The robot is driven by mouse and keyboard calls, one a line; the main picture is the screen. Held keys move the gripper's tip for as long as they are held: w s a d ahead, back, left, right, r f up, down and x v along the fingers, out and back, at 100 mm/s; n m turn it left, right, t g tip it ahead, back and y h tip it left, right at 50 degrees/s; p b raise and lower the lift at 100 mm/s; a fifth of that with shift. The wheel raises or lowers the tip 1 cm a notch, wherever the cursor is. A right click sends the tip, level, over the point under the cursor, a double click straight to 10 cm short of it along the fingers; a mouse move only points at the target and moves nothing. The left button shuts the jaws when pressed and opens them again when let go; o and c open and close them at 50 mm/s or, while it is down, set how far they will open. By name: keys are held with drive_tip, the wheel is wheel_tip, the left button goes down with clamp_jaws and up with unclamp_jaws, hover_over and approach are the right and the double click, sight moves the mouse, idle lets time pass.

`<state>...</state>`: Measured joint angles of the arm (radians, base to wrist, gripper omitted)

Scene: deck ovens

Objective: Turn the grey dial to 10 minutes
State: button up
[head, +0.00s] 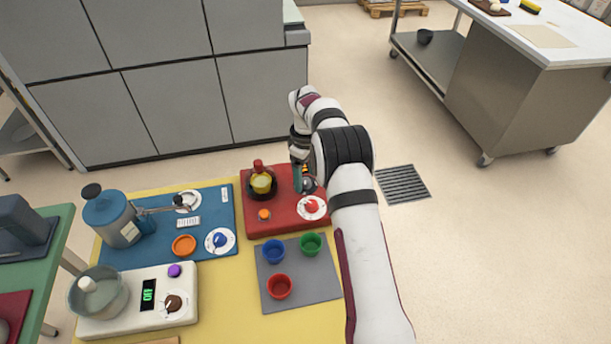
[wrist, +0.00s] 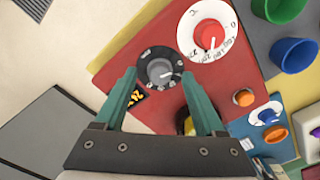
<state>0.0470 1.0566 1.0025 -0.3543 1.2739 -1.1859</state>
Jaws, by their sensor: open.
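The grey dial (wrist: 158,70) sits on a round black scale plate on the red panel (wrist: 122,62). In the wrist view a pale mark on the dial points to the lower right; the scale's numbers are too small to read. My gripper (wrist: 159,77) is open, with one green finger on each side of the dial in that view. I cannot tell whether the fingers touch it. In the head view my gripper (head: 301,182) is over the right part of the red panel, and the wrist and fingers partly cover the dial (head: 309,185).
A red dial (wrist: 209,36) on a white scale plate and an orange button (wrist: 243,97) share the panel. A small orange-lit display (wrist: 136,97) is beside the grey dial. Coloured cups (head: 311,244) stand in front.

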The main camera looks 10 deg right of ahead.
drive_tip(key=shift+f, duration=0.4)
clamp_jaws()
